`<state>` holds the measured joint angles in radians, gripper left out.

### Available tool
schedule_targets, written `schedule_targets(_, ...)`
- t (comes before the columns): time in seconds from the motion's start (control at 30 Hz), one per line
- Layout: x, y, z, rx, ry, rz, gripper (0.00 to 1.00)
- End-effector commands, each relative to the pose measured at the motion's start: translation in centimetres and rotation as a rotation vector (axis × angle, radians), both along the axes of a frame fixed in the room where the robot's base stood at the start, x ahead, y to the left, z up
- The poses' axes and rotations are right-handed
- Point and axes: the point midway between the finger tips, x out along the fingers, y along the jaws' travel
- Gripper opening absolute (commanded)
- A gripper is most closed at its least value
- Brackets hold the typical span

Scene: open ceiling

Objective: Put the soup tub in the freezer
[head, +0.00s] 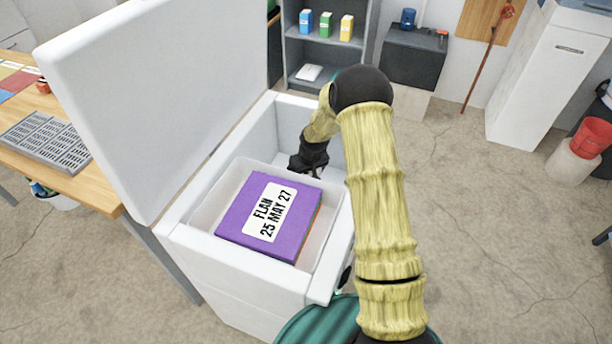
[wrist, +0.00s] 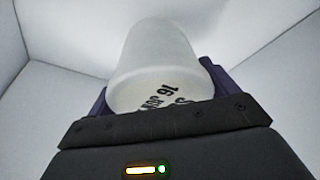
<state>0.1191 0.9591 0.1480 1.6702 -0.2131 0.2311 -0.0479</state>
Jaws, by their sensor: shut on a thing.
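The freezer (head: 180,235) is a white chest with its lid (head: 155,90) raised at the left. My gripper (head: 309,170) reaches down into the back part of the freezer, behind the basket. In the wrist view my gripper (wrist: 160,95) is shut on the soup tub (wrist: 160,60), a whitish, rounded tub with black lettering, partly read as "16" and a month. White freezer walls surround it there. In the head view the tub is hidden behind the arm and the basket. Whether it touches the freezer floor cannot be told.
A white basket (head: 207,205) in the front of the freezer holds a purple box (head: 240,222) labelled "FLAN 25 MAY 27". A wooden table (head: 100,188) with a grey grate (head: 45,140) stands left. Shelves stand behind.

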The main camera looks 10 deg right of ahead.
Motion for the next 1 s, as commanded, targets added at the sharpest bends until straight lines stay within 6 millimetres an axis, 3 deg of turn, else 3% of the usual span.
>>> schedule_targets(0.1,0.1,0.0,-1.3,-0.001,-0.002,0.001,0.43)
schedule_targets(0.47,0.1,0.0,-1.5,0.000,-0.003,0.000,0.43)
schedule_targets(0.5,0.0,0.0,-1.6,0.000,-0.001,0.000,0.90)
schedule_targets(0.57,0.0,0.0,-1.6,0.000,-0.001,0.000,1.00)
schedule_targets(0.83,0.0,0.0,-1.4,0.000,-0.001,-0.001,1.00)
schedule_targets(1.0,-0.3,0.1,0.1,0.000,-0.002,0.003,1.00)
